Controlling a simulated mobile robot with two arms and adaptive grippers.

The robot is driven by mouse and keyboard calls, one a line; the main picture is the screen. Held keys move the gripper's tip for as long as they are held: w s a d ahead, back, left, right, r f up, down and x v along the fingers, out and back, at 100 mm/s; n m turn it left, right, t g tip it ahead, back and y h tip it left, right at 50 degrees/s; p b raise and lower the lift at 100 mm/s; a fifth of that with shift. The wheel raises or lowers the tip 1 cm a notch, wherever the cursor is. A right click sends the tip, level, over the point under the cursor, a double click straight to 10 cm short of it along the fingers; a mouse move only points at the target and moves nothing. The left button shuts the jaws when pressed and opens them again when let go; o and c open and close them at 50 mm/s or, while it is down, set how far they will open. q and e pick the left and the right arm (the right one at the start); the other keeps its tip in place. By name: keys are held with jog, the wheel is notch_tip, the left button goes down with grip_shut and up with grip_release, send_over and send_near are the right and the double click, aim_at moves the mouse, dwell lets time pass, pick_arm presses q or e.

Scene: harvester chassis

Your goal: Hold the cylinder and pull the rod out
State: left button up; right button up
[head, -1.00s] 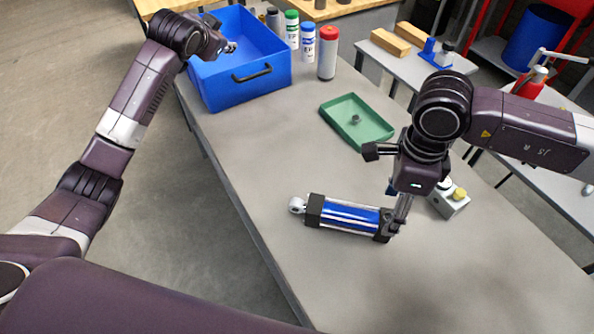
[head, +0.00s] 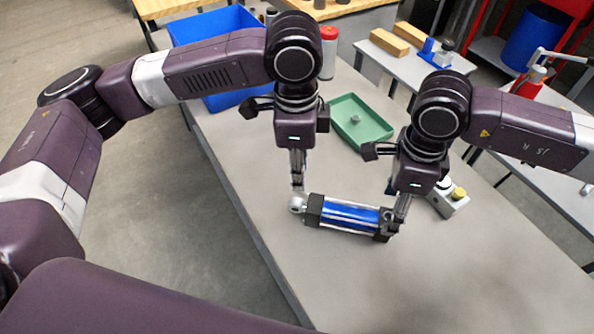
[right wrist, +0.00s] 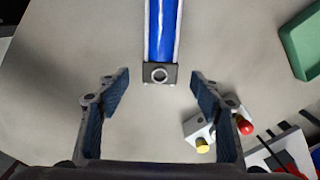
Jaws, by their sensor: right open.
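The blue cylinder (head: 350,215) with dark end caps lies on the grey table. Its rod end (head: 297,203), a light metal eye, points left; little or none of the rod shows. My left gripper (head: 298,184) hangs straight over the rod end, fingers at or just above it; whether they are apart or closed is unclear. My right gripper (head: 399,212) points down at the cylinder's right end cap. In the right wrist view this gripper (right wrist: 160,77) is open, with the end cap of the cylinder (right wrist: 163,30) centred between and just beyond its fingertips, a gap on each side.
A green tray (head: 372,134) with a small part in it lies behind the cylinder. A button box (head: 453,206) stands right of my right gripper. A blue bin (head: 190,30) is at the back left. The table front is clear.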

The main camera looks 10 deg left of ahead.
aim_at(386, 217)
jog(key=shift+f, duration=3.9)
grip_shut()
